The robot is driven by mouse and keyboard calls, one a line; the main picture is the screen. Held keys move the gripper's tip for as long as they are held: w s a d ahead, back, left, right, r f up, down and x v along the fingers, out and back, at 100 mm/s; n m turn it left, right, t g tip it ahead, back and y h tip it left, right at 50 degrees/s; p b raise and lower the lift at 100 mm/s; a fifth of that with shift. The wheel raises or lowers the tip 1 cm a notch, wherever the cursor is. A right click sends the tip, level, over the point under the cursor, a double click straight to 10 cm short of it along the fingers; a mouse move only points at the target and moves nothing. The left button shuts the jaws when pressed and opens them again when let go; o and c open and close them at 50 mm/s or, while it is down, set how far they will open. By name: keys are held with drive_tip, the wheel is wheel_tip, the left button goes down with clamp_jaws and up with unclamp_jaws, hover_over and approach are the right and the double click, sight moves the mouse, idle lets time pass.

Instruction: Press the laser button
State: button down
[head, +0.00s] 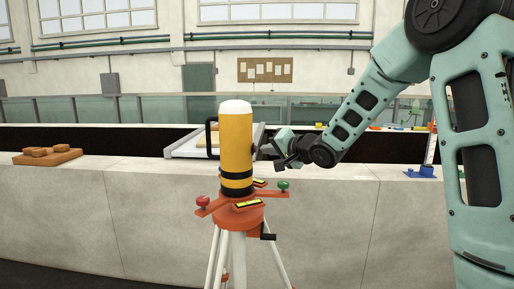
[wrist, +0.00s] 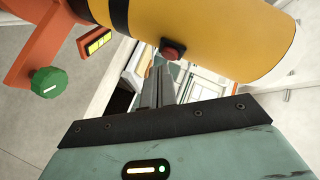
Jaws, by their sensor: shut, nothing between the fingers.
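The laser (head: 236,135) is a yellow upright cylinder with a white top, black bands and a black handle on its left. It stands on an orange base (head: 240,214) on a white tripod. A red button (wrist: 173,50) in a dark surround sits on its side in the wrist view. My gripper (head: 268,151) is at the right side of the laser in the head view. In the wrist view my gripper (wrist: 161,76) is shut and empty, its fingertips close by the button. I cannot tell whether they touch it.
The base has a green knob (head: 283,185), a red knob (head: 202,201) and yellow levels. Behind it runs a pale concrete wall (head: 150,200) with a dark channel. Orange-brown blocks (head: 48,156) lie on the wall at the left; a blue-footed stand (head: 425,171) is at the right.

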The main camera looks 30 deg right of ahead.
drive_tip(key=shift+d, duration=0.1)
drive_tip(key=shift+s+d+p, duration=0.55)
drive_tip(key=shift+d+p, duration=0.15)
drive_tip(key=shift+d, duration=0.1)
drive_tip(key=shift+s+d+p, duration=0.6)
drive_tip(key=shift+d+p, duration=0.05)
drive_tip(key=shift+d, duration=0.15)
drive_tip(key=shift+s+d+p, duration=0.55)
drive_tip(key=shift+d+p, duration=0.15)
drive_tip(key=shift+d, duration=0.1)
drive_tip(key=s+a+f+n+g+b, duration=0.25)
drive_tip(key=s+a+f, duration=0.2)
drive_tip(key=a, duration=0.55)
drive_tip(key=s+a+f+n+g+b, duration=0.1)
drive_tip(key=s+a+f+n+g, duration=0.3)
drive_tip(key=a, duration=0.6)
drive_tip(key=s+a+f+n+g+h+b, duration=0.1)
drive_tip(key=s+a+f+n+g, duration=0.1)
drive_tip(key=s, duration=0.7)
drive_tip(key=s+a+f+n+g+b, duration=0.1)
drive_tip(key=s+a+f+n+g, duration=0.2)
drive_tip(key=s, duration=0.6)
drive_tip(key=s+a+f+n+g+h+b, duration=0.1)
drive_tip(key=s+a+f+n+g, duration=0.2)
drive_tip(key=s, duration=0.7)
drive_tip(key=a+n, duration=0.2)
drive_tip(key=shift+a+h, duration=0.3)
drive_tip(key=shift+a, duration=0.1)
